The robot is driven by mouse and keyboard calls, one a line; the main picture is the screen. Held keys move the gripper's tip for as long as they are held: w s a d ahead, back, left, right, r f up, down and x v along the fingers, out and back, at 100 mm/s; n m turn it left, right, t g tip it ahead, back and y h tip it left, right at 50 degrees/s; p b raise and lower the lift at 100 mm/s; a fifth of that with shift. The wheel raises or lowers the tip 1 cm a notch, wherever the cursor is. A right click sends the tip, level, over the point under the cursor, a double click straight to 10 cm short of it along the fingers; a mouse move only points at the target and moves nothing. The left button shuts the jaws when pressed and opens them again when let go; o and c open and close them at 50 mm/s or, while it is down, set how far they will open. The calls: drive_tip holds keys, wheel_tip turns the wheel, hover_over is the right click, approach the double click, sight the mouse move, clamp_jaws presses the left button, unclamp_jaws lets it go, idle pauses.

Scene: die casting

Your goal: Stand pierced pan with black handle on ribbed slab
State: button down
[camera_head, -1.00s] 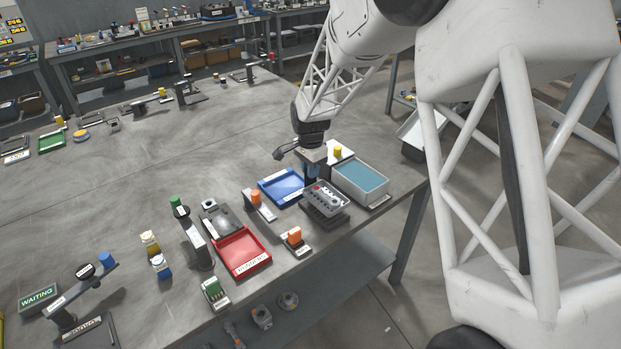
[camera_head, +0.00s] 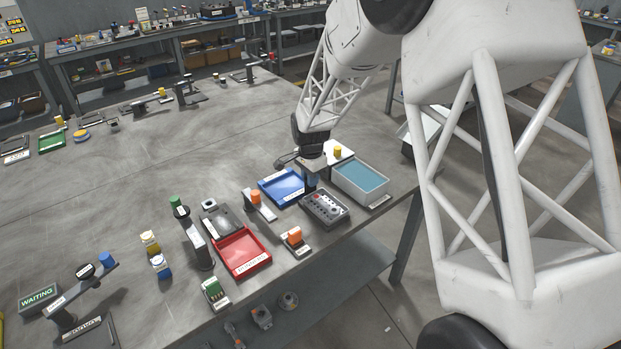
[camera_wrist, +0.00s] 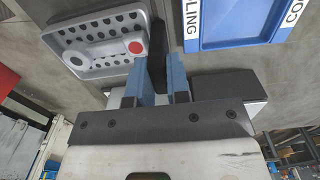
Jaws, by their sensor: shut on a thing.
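The pierced pan (camera_head: 325,206) is a grey tray with rows of round holes and a red spot, right of the blue tray. In the wrist view the pan (camera_wrist: 98,48) lies at the upper left, with its black handle (camera_wrist: 157,45) between my blue fingers. My gripper (camera_head: 311,181) is shut on that handle; its fingers (camera_wrist: 161,76) also show in the wrist view.
A blue labelled tray (camera_head: 262,186) is close on the left. A grey tank of blue liquid (camera_head: 386,197) is close on the right. A stand with an orange knob (camera_head: 294,240) and a red tray (camera_head: 263,265) are nearer the front. The table's front edge is close.

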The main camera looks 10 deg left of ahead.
drive_tip(key=c, duration=1.1)
unclamp_jaws()
drive_tip(key=shift+f, duration=0.15)
wheel_tip(320, 180, up, 12)
idle(0.5)
drive_tip(key=shift+r, duration=0.2)
